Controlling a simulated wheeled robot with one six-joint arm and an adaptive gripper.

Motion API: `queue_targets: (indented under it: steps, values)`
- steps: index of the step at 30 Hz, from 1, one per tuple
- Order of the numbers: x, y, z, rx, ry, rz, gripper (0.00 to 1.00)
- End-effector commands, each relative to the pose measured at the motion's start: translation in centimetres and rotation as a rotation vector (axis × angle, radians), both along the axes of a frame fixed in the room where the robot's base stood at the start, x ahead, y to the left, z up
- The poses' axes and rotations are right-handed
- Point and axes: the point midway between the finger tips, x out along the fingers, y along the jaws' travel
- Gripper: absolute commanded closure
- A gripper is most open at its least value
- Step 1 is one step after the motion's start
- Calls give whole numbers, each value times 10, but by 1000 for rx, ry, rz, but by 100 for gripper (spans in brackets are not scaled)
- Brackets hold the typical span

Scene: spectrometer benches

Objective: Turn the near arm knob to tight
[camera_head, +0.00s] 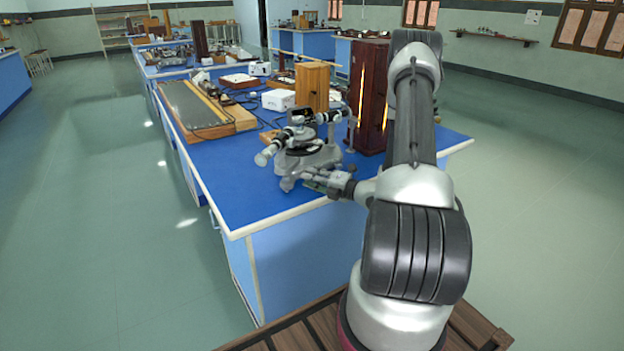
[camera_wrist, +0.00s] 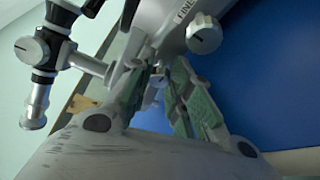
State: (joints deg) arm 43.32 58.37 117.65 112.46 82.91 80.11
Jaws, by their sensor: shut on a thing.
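The spectrometer (camera_head: 308,157) stands near the front edge of the blue bench, with its telescope tube (camera_head: 270,149) pointing to the lower left. My gripper (camera_head: 308,181) reaches in low from the right at its base. In the wrist view my gripper (camera_wrist: 163,84) has its green-padded fingers around a small grey knob, the near arm knob (camera_wrist: 157,82), mostly hidden between the fingertips. A larger pale knob (camera_wrist: 205,34) beside the lettering "FINE" sits above the fingers, apart from them. I cannot read any tight mark on the held knob.
A dark lamp housing (camera_head: 370,95) with a glowing slit stands behind and right, close to my arm. A white box (camera_head: 278,100), a wooden box (camera_head: 312,86) and a long wooden board (camera_head: 195,105) lie further back. The bench's front left is clear.

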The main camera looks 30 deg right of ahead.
Motion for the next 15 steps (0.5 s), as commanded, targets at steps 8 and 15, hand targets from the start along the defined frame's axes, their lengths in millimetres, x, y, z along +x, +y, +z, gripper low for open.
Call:
queue_targets:
  steps: [8,15]
  values:
    - [0,-1,-1,10,2,-2,100]
    - [0,-1,-1,9,1,-2,70]
